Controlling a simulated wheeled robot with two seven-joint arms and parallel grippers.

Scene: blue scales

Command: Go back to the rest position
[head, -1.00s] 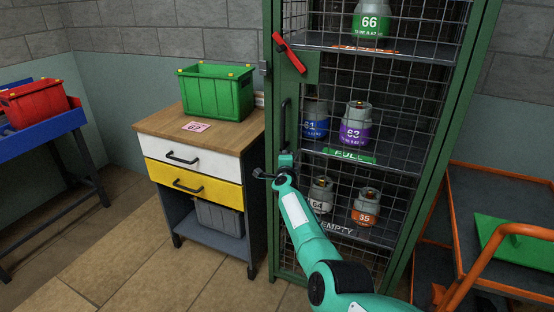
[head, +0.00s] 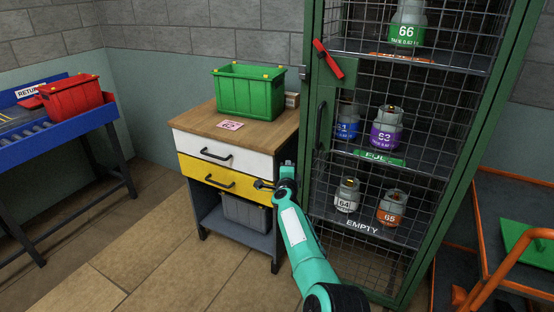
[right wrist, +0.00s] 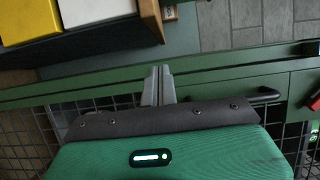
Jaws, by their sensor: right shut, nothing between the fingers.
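My right gripper (head: 264,185) is in front of the yellow drawer's right end in the head view, at the left edge of the green cage. In the right wrist view its fingers (right wrist: 158,80) are together with nothing between them, in front of the cage's green frame (right wrist: 220,75). My right arm is teal and stretches up from the bottom of the head view. My left gripper is not in view.
The caged cabinet (head: 441,170) holds several numbered cylinders behind mesh, with a red latch handle (head: 328,59). A drawer cabinet (head: 190,121) bears a green crate (head: 250,92). A blue conveyor (head: 60,137) with a red bin (head: 74,97) stands left. An orange-railed cart (head: 481,225) stands right. Floor between is clear.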

